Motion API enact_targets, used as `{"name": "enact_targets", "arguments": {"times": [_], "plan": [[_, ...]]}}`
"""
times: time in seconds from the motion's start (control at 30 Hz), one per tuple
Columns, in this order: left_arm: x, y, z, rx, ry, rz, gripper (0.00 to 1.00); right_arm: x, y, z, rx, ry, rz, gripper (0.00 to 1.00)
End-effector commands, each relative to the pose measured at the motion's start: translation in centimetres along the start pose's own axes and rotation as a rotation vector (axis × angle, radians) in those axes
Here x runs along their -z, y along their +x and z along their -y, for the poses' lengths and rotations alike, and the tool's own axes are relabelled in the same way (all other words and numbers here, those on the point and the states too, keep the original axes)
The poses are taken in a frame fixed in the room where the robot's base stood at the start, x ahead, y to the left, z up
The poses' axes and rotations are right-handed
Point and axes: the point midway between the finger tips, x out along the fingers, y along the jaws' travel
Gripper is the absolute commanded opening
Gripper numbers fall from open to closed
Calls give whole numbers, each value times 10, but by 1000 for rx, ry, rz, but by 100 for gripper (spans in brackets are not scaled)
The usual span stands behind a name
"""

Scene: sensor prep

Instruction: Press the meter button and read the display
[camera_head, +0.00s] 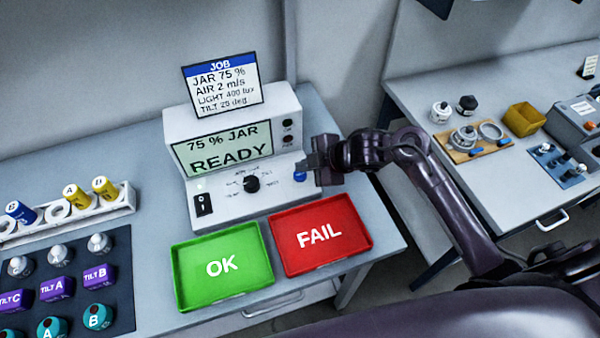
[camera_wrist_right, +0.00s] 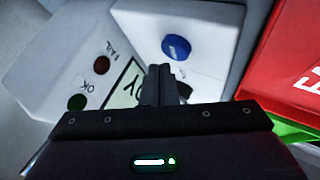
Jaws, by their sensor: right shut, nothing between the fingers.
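The white meter (camera_head: 228,209) stands on the left table. Its green display (camera_head: 222,148) reads "75 % JAR" and "READY". A dark dial (camera_head: 252,184) and a black rocker switch (camera_head: 203,204) are on its front panel. The blue button (camera_head: 299,176) is at the panel's right side, partly covered by my gripper; it shows whole in the right wrist view (camera_wrist_right: 176,47). My right gripper (camera_head: 308,168) is shut and empty, its tips close to the button. The wrist view shows the tips (camera_wrist_right: 160,72) beside the button, not over it; contact cannot be told. My left gripper is out of view.
A job card (camera_head: 222,85) above the meter lists JAR 75 %, AIR 2 m/s, LIGHT 400 lux, TILT 20 deg. Empty green OK (camera_head: 245,285) and red FAIL (camera_head: 345,252) trays lie in front. A sensor mat (camera_head: 122,245) and jar rack (camera_head: 125,205) stand left.

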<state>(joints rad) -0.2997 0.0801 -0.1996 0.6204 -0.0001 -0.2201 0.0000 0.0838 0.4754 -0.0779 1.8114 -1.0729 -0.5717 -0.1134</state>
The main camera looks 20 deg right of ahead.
Motion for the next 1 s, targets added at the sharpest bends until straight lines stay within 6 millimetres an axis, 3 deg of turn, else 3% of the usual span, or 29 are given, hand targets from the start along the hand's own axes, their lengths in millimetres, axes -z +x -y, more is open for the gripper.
{"name": "enact_targets", "arguments": {"times": [1.0], "plan": [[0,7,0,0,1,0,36,-6,8,6,1,0,0,0]]}}
